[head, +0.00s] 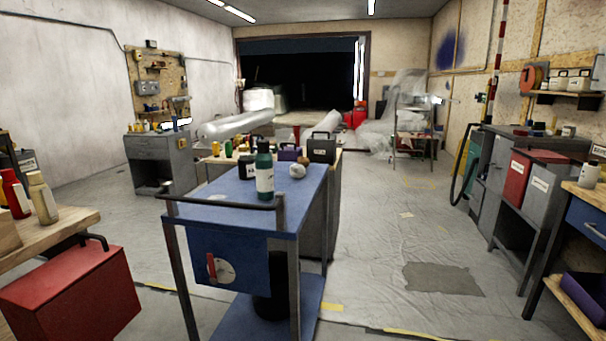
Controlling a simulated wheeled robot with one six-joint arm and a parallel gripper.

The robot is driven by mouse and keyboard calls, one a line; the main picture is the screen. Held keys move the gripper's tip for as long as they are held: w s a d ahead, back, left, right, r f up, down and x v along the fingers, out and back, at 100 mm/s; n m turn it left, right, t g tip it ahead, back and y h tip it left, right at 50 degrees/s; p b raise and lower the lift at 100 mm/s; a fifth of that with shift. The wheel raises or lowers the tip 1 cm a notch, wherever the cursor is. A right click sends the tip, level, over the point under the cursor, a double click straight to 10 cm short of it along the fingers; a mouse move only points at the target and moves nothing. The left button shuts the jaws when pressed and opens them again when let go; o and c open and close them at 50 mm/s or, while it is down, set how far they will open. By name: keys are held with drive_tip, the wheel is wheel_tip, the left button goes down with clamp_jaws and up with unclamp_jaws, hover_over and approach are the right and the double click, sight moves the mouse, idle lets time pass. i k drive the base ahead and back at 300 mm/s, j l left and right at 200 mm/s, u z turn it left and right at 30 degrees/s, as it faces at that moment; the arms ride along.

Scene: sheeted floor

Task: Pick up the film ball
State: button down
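A small crumpled whitish ball, which looks like the film ball (297,171), lies on the blue top of a cart (307,185) in the middle of the picture. It is just right of a dark green bottle (264,172) with a pale label, with a small gap between them. A small brown round thing (304,160) is right behind the ball; I cannot tell if they touch. My gripper is not in view.
The cart has a raised handle bar (225,205) at its near end. A bench with cans and a grey toolbox (321,148) stands behind it. A workbench (50,230) and red box (75,290) are at left, cabinets (520,185) at right. Sheeted floor (390,230) right of the cart is clear.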

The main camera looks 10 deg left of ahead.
sight(297, 170)
drive_tip(key=i+l+u, duration=0.2)
drive_tip(key=i, duration=0.6)
drive_tip(key=i+l+u, duration=0.25)
drive_tip(key=i+l, duration=0.3)
drive_tip(key=i, duration=0.2)
drive_tip(key=i+l+u, duration=0.2)
drive_tip(key=i+l, duration=0.4)
drive_tip(key=i, duration=0.15)
